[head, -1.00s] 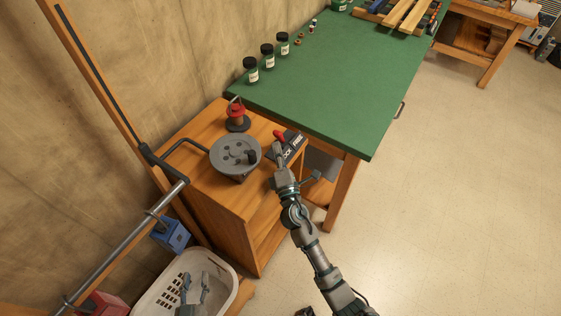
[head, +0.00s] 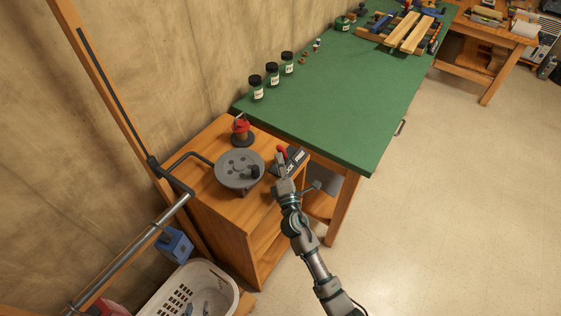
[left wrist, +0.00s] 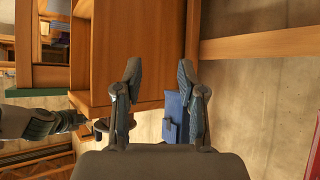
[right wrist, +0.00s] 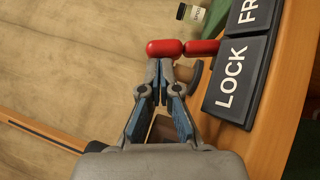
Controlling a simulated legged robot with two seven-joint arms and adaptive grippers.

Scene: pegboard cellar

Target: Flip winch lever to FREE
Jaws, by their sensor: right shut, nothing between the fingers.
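The winch lever's red handle (head: 281,149) sticks up beside a dark label plate (head: 294,161) reading LOCK and FREE. A grey round winch drum (head: 239,170) with a crank stands left of it on a wooden cabinet. My right gripper (head: 282,166) is shut and empty, right at the lever. In the right wrist view its closed fingertips (right wrist: 165,65) sit just below the red handle (right wrist: 180,48), beside the LOCK block (right wrist: 232,78); I cannot tell whether they touch.
The floor at right is clear.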

